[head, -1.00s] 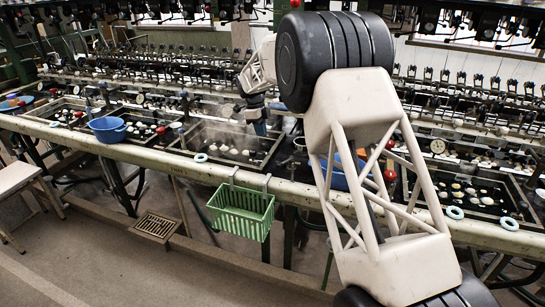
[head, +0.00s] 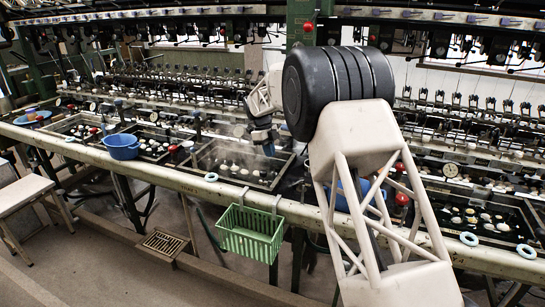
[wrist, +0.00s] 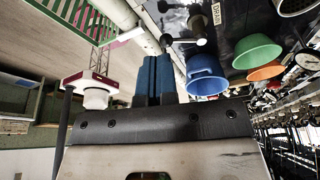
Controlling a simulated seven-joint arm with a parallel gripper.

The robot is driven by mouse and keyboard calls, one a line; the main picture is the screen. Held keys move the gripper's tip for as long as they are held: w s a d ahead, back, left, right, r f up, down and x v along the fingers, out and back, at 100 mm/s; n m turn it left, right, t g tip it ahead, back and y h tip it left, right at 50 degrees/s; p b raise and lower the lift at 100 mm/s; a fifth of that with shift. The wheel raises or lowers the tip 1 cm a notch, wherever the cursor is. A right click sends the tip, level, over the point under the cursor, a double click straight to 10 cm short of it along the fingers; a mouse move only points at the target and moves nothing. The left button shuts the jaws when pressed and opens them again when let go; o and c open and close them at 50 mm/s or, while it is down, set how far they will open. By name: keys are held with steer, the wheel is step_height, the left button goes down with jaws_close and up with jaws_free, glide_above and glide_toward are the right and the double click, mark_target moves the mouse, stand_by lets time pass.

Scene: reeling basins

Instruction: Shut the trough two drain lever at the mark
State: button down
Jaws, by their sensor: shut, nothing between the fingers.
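My gripper shows in the wrist view (wrist: 153,78) with its blue fingers together and nothing between them. In the head view my gripper (head: 268,148) hangs over the right part of a steaming trough (head: 240,186). In the wrist view a dark fitting with a silver post (wrist: 198,28) and dark arms stands just beyond the fingertips, apart from them as far as I can tell. It looks like a drain lever, beside a small printed plate (wrist: 217,14). Its setting and the mark cannot be made out. My arm hides part of the bench in the head view.
A green basket (head: 250,234) hangs on the front rail (head: 170,177). A blue basin (head: 121,147) stands left of the steaming trough. Blue (wrist: 206,78), green (wrist: 257,51) and orange (wrist: 265,72) bowls lie right of the fingers in the wrist view. Machinery lines the back.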

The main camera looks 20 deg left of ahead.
mark_target(289, 187)
steer(key=x, duration=0.9)
steer(key=shift+d+f, duration=0.1)
steer(key=shift+f, duration=0.05)
steer(key=shift+s+d+f, duration=0.1)
steer(key=shift+s+d, duration=0.05)
steer(key=shift+d, duration=0.4)
steer(key=shift+s+d, duration=0.15)
steer(key=shift+d, duration=0.4)
steer(key=shift+s+d+f, duration=0.15)
steer(key=shift+s+d, duration=0.1)
steer(key=shift+d, duration=0.45)
steer(key=shift+s+d+n+t, duration=0.4)
steer(key=shift+s+d+n, duration=0.25)
steer(key=shift+n, duration=0.55)
steer(key=shift+s+d+n, duration=0.1)
steer(key=shift+d+n, duration=0.15)
steer(key=shift+n, duration=0.05)
steer(key=shift+s+d+n, duration=0.15)
steer(key=shift+d+n, duration=0.05)
steer(key=shift+n, duration=0.2)
steer(key=shift+s+d+f+n, duration=0.1)
steer(key=shift+d+n, duration=0.1)
steer(key=shift+n, duration=0.1)
steer(key=shift+s+d, duration=0.25)
steer(key=shift+d, duration=0.25)
stand_by(0.7)
